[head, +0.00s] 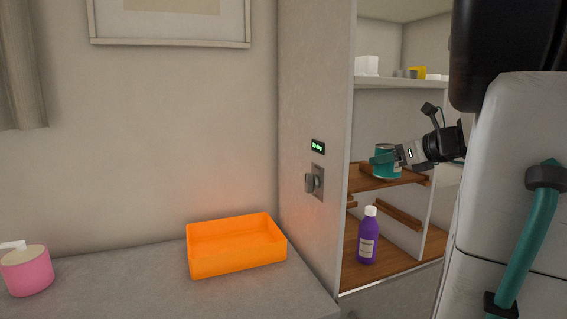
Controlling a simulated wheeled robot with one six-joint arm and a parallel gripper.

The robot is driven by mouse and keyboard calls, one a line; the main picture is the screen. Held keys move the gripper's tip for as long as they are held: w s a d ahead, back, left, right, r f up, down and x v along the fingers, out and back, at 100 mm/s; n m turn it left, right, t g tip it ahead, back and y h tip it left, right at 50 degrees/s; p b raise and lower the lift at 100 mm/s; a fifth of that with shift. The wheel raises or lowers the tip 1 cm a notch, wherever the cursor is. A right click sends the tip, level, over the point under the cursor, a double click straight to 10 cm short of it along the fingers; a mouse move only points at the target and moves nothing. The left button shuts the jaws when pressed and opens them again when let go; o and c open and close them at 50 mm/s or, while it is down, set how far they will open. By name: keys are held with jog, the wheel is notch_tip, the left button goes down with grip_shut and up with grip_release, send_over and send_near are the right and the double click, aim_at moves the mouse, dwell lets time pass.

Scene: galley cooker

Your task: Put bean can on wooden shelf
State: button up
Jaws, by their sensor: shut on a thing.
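A teal can with a pale label (388,173) is in the cupboard on the right, at the upper wooden shelf (366,183). My gripper (384,158) comes in from the right and is shut on the can. The can looks upright. Its base is at or just above the shelf board; I cannot tell if it touches. My gripper hides part of its side. The label is too small to read.
A purple bottle with a white cap (368,237) stands on the cupboard floor below. The cupboard's side panel (314,120) stands left of the opening.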

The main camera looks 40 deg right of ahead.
jog(key=w, duration=1.1)
jog(key=shift+w+f, duration=0.15)
jog(key=shift+f, duration=1.65)
jog(key=shift+f, duration=0.2)
jog(key=o, duration=1.2)
jog(key=shift+c, duration=0.2)
jog(key=shift+r, duration=0.15)
